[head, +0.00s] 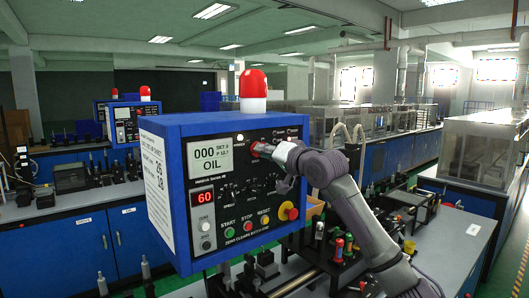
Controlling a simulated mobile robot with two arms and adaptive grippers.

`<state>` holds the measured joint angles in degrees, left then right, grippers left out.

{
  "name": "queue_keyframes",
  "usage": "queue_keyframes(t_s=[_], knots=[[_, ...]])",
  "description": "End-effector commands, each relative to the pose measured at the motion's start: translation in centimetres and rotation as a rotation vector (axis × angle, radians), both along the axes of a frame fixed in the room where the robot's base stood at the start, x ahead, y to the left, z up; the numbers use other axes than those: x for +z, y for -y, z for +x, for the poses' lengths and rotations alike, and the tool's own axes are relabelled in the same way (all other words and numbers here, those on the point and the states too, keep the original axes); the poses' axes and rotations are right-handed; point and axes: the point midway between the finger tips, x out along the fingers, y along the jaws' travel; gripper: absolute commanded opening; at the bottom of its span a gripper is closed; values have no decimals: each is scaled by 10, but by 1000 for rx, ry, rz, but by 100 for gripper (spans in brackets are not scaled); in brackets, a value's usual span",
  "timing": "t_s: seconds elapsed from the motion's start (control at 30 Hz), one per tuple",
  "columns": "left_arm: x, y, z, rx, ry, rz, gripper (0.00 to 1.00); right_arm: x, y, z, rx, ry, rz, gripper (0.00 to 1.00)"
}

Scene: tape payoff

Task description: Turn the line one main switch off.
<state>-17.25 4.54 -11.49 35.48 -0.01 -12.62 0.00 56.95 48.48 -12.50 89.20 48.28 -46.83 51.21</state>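The blue control box (181,127) stands close in front of me, with its black panel facing right. A small red part (256,147), possibly the main switch, shows at the panel's upper middle. My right gripper (272,150) comes in from the right with its tips at this red part. They look in contact or very near, and the gripper hides much of the part. I cannot tell whether the fingers are closed on it. A red knob on a yellow base (288,211) sits at the panel's lower right. My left gripper is not in view.
A red-and-white beacon (253,91) stands on the box. Benches with machines (482,150) lie behind and right. Small tools crowd the bench below my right arm.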

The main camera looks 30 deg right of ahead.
Motion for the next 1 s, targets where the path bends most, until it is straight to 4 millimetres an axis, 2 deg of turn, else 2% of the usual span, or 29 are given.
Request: queue_keyframes(t_s=[0.47,0.67,1.0], knots=[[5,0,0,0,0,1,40,1,0,0,-1,6,-63,0],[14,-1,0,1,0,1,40,2,1,0,-1,14,-193,0],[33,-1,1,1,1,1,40,3,1,0,-1,39,-509,0]])
